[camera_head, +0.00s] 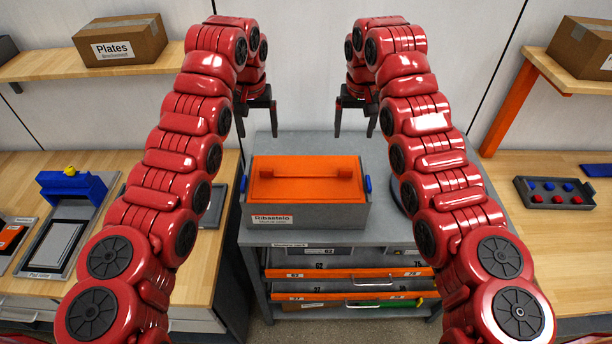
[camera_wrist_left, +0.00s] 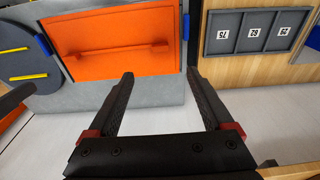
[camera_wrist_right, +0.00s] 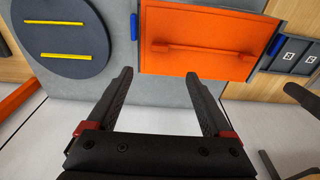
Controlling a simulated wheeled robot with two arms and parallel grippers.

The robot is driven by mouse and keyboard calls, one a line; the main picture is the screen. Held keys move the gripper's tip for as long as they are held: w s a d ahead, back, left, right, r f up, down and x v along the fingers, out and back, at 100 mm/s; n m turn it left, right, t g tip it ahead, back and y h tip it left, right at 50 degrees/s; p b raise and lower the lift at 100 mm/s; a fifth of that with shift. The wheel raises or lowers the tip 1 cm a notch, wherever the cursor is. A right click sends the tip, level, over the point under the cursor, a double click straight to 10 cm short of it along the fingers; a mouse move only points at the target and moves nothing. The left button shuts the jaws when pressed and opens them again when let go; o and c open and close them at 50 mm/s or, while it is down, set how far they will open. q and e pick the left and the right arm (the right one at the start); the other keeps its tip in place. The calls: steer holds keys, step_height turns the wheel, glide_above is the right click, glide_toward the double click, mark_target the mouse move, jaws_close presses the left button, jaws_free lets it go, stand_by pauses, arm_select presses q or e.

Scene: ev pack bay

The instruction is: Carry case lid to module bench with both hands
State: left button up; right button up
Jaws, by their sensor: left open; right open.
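The case lid (camera_head: 300,181) is a flat orange panel with a raised orange bar handle, set on a grey case with a white label. The case has blue tabs at its left and right sides and stands on a grey workbench (camera_head: 380,150). The lid also shows in the left wrist view (camera_wrist_left: 110,30) and the right wrist view (camera_wrist_right: 195,25). My left gripper (camera_head: 260,135) is open and empty, behind and above the case's left part. My right gripper (camera_head: 354,135) is open and empty, behind and above its right side. Neither touches the lid.
The grey bench has drawers below with orange fronts (camera_head: 350,273). Wooden benches flank it; the left one holds a pad tray (camera_head: 62,240), the right one a dark tray (camera_head: 553,193) with red and blue pieces. A round dark disc (camera_wrist_right: 62,38) lies beside the case.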

mark_target(266, 169)
arm_select(q)
steer(key=w+f, duration=0.1)
steer(key=f, duration=0.4)
steer(key=w+f, duration=0.1)
steer(key=f, duration=0.5)
steer(key=w+f, duration=0.1)
steer(key=f, duration=0.4)
steer(key=shift+f, duration=0.35)
arm_select(e)
steer(key=w+f, duration=0.1)
steer(key=f, duration=0.4)
steer(key=w+f, duration=0.1)
steer(key=f, duration=0.5)
steer(key=w+f, duration=0.1)
steer(key=f, duration=0.4)
steer(key=shift+f, duration=0.35)
arm_select(q)
steer(key=shift+f, duration=0.4)
arm_select(e)
steer(key=shift+f, duration=0.45)
arm_select(q)
steer(key=shift+f, duration=0.15)
arm_select(e)
steer(key=shift+f, duration=0.15)
arm_select(q)
steer(key=shift+w, duration=0.1)
arm_select(e)
steer(key=shift+w, duration=0.1)
